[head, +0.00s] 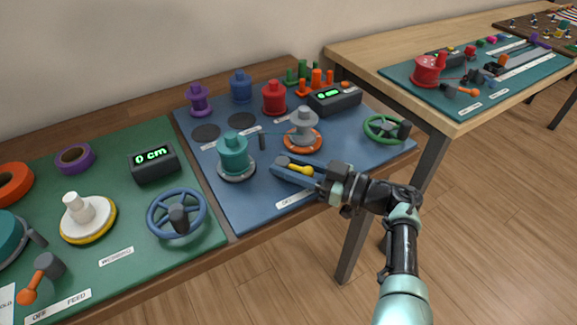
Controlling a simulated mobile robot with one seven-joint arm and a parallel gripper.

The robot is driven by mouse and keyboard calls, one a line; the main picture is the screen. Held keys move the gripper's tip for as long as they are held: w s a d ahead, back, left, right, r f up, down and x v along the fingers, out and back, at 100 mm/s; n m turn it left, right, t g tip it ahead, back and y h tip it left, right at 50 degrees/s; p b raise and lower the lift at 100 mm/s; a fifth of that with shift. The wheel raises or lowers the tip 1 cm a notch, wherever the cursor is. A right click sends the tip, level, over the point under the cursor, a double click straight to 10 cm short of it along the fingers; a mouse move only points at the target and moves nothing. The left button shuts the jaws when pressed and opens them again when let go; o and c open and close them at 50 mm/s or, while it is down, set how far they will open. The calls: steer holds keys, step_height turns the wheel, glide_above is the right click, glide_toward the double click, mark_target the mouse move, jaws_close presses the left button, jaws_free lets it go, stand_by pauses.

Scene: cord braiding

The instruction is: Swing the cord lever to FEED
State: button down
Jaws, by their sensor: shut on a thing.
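My gripper (294,173) reaches in from the right over the front of the blue mat (240,205). A white label (296,199) lies on the mat just in front. It seems to start with OFF, and its right part is hidden by my gripper, so the lever's setting cannot be told.
A teal spool (233,153) stands left of my gripper, and a grey spool on an orange disc (303,140) stands just behind it. A green handwheel (382,130) is to the right. The green mat (120,275) has another lever, orange (28,297).

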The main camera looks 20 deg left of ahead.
steer(key=c, duration=0.7)
jaws_free()
steer(key=d+b, duration=0.1)
steer(key=d, duration=0.7)
steer(key=s+d+b, duration=0.1)
steer(key=d, duration=0.3)
steer(key=shift+s+d+b, duration=0.1)
steer(key=shift+d+b, duration=0.2)
steer(key=shift+d, duration=0.1)
